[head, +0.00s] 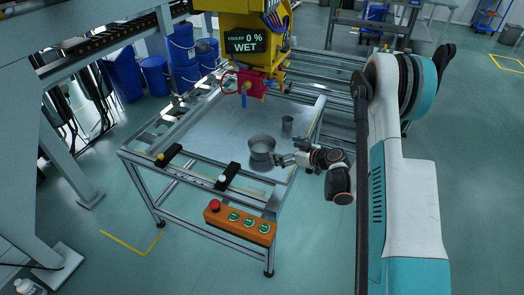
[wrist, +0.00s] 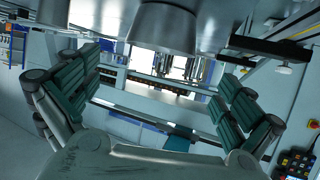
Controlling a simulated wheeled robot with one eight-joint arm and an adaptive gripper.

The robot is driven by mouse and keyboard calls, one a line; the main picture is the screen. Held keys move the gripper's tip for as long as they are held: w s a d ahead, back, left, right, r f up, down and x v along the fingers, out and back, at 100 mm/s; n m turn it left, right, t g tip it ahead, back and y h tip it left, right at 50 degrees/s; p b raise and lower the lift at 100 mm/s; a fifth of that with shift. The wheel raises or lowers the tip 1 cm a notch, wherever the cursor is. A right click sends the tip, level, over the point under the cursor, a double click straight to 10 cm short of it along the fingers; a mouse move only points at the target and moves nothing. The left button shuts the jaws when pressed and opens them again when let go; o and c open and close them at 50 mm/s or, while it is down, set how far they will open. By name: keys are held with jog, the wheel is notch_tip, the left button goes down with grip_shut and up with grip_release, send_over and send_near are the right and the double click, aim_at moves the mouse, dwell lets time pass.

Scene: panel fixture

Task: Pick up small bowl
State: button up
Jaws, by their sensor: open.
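A round grey metal bowl (head: 262,147) stands on the fixture's metal panel, near its front right. A smaller metal cup-like vessel (head: 287,124) stands behind it to the right; I cannot tell which of the two the task calls the small bowl. My gripper (head: 281,159) is low over the panel, just right of the larger bowl, and I cannot tell if it touches. In the wrist view, my gripper (wrist: 158,70) has its two teal-padded fingers spread wide with nothing between them. A metal vessel (wrist: 163,28) shows at the top middle, beyond the fingertips, partly cut off.
The panel (head: 205,130) is bare left of the vessels. Two black clamps (head: 228,176) sit along its front edge. An orange button box (head: 240,222) hangs in front. A yellow machine with a display (head: 246,40) hangs over the back. Blue barrels (head: 154,76) stand behind left.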

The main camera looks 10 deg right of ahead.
send_near(254, 143)
jog(key=b+x, duration=0.1)
jog(key=x, duration=0.1)
jog(key=b+x, duration=0.2)
jog(key=x, duration=0.1)
jog(key=shift+s+d+f, duration=0.1)
jog(key=shift+f, duration=0.2)
jog(key=shift+r, duration=0.1)
jog(key=c, duration=1.1)
jog(key=shift+r, duration=0.15)
